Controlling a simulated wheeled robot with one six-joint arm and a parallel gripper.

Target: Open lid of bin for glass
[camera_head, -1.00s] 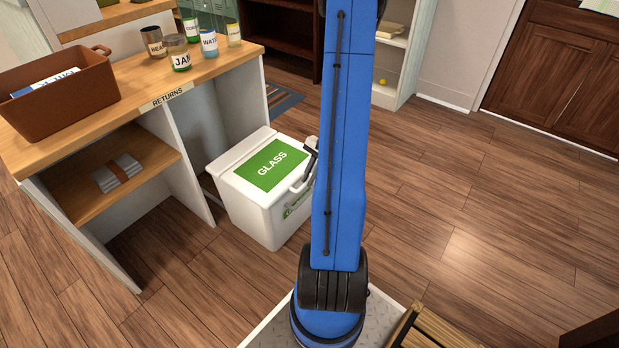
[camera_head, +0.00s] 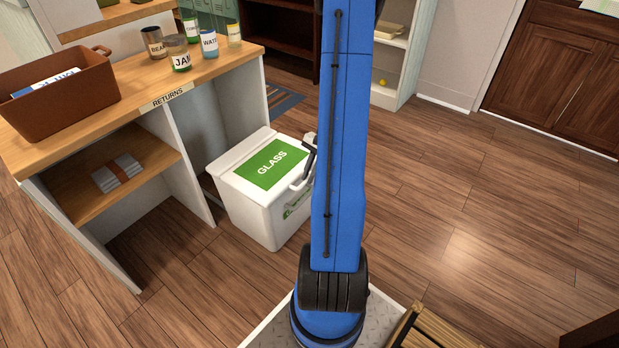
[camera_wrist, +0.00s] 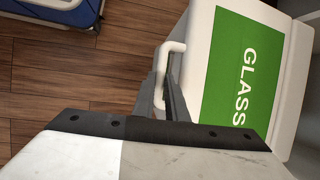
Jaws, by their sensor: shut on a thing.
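The white glass bin (camera_head: 262,219) stands on the floor beside the counter. Its lid (camera_head: 231,161) looks closed and bears a green "GLASS" label (camera_head: 271,164), which also shows in the wrist view (camera_wrist: 243,72). A white loop handle (camera_wrist: 172,48) sticks out from the lid's front edge. My gripper (camera_wrist: 167,78) is at this handle, its dark fingers shut on the bar. In the head view my gripper (camera_head: 309,160) shows only partly at the bin's right front edge, the rest hidden behind my blue arm.
A wooden counter (camera_head: 218,73) marked "RETURNS" stands left of the bin, bearing several jars (camera_head: 181,55) and a brown basket (camera_head: 62,96). Open wooden floor (camera_head: 480,215) lies to the right. A shelf (camera_head: 392,60) and dark cabinet (camera_head: 560,75) stand at the back.

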